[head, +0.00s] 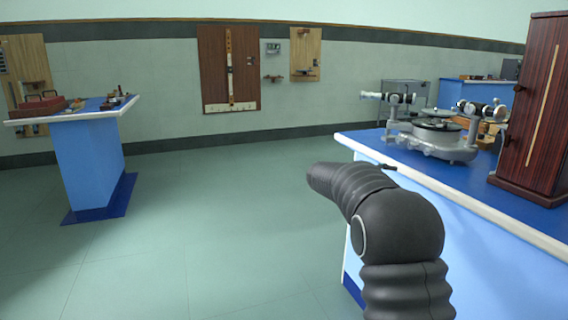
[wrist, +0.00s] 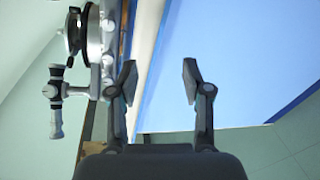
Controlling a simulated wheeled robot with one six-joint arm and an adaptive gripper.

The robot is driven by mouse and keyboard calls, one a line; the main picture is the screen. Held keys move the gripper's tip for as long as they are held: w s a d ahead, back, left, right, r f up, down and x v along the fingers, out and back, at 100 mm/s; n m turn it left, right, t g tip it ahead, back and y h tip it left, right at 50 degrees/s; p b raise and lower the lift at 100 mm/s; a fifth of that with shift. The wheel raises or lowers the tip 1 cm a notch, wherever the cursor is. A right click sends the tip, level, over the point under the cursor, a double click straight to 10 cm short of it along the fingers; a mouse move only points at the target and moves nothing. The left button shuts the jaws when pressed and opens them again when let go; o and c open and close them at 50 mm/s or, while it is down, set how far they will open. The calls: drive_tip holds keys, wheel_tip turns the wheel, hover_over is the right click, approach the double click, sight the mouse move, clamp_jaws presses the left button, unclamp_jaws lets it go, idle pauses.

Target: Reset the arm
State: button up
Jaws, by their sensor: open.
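My arm rises at the lower right of the head view, bent over beside the near edge of the right bench. My gripper (wrist: 158,82) shows in the wrist view with its two fingers well apart and nothing between them. Behind the fingers is the blue side of a bench. In the head view the gripper's fingers are hidden behind my own arm.
A spectrometer (head: 435,138) stands on the right bench (head: 375,150), beside a tall dark wooden cabinet (head: 534,110). It also shows in the wrist view (wrist: 92,35), left of the fingers. Another bench (head: 88,160) with small items stands left. The floor between is clear.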

drive_tip(key=s+a+f+m+g+y, duration=0.1)
drive_tip(key=s+a+f+g+y, duration=0.1)
drive_tip(key=s+f+y, duration=0.35)
drive_tip(key=s+a+f+m+g+y, duration=0.1)
drive_tip(key=s+a+f+y, duration=0.1)
drive_tip(key=s+f, duration=0.6)
drive_tip(key=s+a+r+m+t+y, duration=0.1)
drive_tip(key=s+a+m+y, duration=0.1)
drive_tip(key=s, duration=0.9)
drive_tip(key=s+a+r+m+t+y, duration=0.1)
drive_tip(key=s+a+y, duration=0.2)
drive_tip(key=s, duration=0.8)
drive_tip(key=s+a+r+m+t+y, duration=0.1)
drive_tip(key=s+a, duration=0.4)
drive_tip(key=s, duration=0.6)
drive_tip(key=shift+r+m+y, duration=0.4)
drive_tip(key=shift+m+y, duration=0.25)
drive_tip(key=shift+m, duration=0.15)
drive_tip(key=shift+w, duration=0.1)
